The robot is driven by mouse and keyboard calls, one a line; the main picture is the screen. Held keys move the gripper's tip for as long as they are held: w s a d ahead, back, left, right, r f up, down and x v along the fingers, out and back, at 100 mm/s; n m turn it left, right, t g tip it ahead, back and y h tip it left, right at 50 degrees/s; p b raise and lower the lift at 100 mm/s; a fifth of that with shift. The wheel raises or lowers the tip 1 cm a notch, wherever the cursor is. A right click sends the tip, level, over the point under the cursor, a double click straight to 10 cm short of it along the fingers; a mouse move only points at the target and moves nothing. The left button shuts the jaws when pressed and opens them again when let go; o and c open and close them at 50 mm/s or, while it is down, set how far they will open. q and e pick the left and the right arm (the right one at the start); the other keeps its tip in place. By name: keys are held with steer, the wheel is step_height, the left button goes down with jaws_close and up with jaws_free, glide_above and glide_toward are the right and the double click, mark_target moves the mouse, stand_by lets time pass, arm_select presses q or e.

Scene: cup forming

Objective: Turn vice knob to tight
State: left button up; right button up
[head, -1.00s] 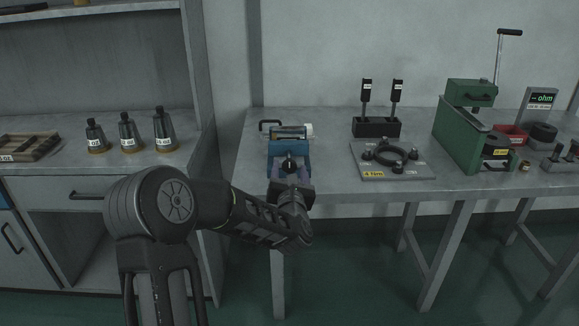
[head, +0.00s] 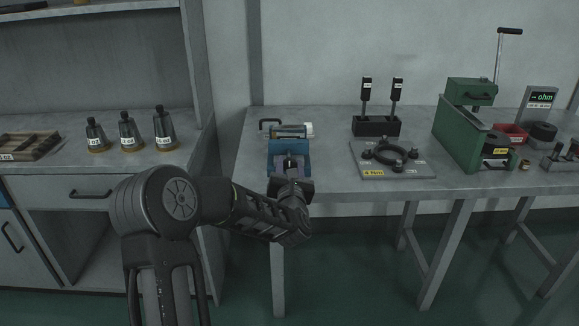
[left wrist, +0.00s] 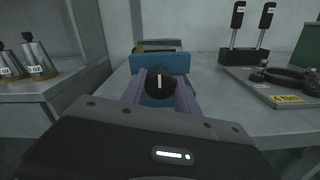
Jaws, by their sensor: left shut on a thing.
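The blue vice (head: 276,149) stands at the left front of the workbench, and it also shows in the left wrist view (left wrist: 172,63). Its round black knob (left wrist: 160,84) faces me and has a white mark that points nearly straight up. My left gripper (head: 290,166) is at the front of the vice. In the left wrist view its two purple-grey fingers lie on either side of the knob, and the gripper (left wrist: 162,92) is shut on it. The head view hides most of the knob behind the gripper. My right gripper is not in view.
A grey plate with a black ring (head: 392,172) lies right of the vice. Behind it is a black stand (head: 376,127) with two upright tools. A green press (head: 462,135) stands farther right. Several labelled bottles (head: 128,132) stand on the left counter.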

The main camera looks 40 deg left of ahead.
arm_select(q)
jaws_close()
